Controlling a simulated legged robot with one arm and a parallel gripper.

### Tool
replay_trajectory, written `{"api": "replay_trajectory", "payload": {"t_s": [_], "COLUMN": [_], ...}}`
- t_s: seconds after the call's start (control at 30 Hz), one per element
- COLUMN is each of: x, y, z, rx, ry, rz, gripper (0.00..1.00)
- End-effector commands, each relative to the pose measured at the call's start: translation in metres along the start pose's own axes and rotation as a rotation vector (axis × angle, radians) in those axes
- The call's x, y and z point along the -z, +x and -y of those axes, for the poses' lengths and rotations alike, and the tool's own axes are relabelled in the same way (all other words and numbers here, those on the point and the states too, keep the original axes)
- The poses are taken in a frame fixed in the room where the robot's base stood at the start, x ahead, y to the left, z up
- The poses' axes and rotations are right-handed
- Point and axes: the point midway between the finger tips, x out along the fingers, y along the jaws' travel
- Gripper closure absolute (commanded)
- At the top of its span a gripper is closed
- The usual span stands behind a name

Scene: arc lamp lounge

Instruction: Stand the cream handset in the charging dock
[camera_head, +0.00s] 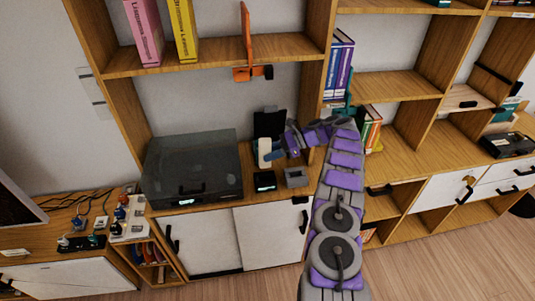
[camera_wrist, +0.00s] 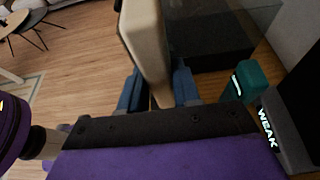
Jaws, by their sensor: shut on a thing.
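The cream handset (camera_head: 264,153) is upright in the head view, above the cabinet top. My gripper (camera_head: 274,153) is shut on it from the right. In the wrist view the cream handset (camera_wrist: 147,38) stands between the blue fingers of my gripper (camera_wrist: 158,90), slightly tilted in the picture. A small black unit with a lit face (camera_head: 265,181) and a grey open-topped box (camera_head: 296,177) sit on the cabinet top below and to the right of the handset. I cannot tell for sure which of them is the charging dock. The handset's lower end is hidden in the wrist view.
A dark, see-through-lidded box (camera_head: 192,168) stands left of the handset. A black upright panel (camera_head: 270,123) is behind it. An orange stand (camera_head: 246,48) is on the shelf above. The wrist view shows a teal block (camera_wrist: 245,80) and a dark slab marked WEAK (camera_wrist: 289,118) at right.

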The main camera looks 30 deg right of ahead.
Motion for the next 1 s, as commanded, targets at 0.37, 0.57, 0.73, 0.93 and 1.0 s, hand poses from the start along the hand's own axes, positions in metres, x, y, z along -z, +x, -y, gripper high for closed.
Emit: {"api": "replay_trajectory", "payload": {"t_s": [0.37,0.57,0.73,0.93,1.0], "x": [-0.001,0.007,0.021,0.038,0.044], "y": [0.001,0.004,0.009,0.016,0.018], "z": [0.001,0.001,0.001,0.001,0.001], "rx": [-0.002,-0.004,-0.003,-0.003,-0.003], "ry": [0.0,0.001,-0.001,-0.002,-0.001], "rz": [-0.002,-0.003,-0.003,-0.004,-0.003], "gripper": [1.0,1.0,1.0,1.0,1.0]}}
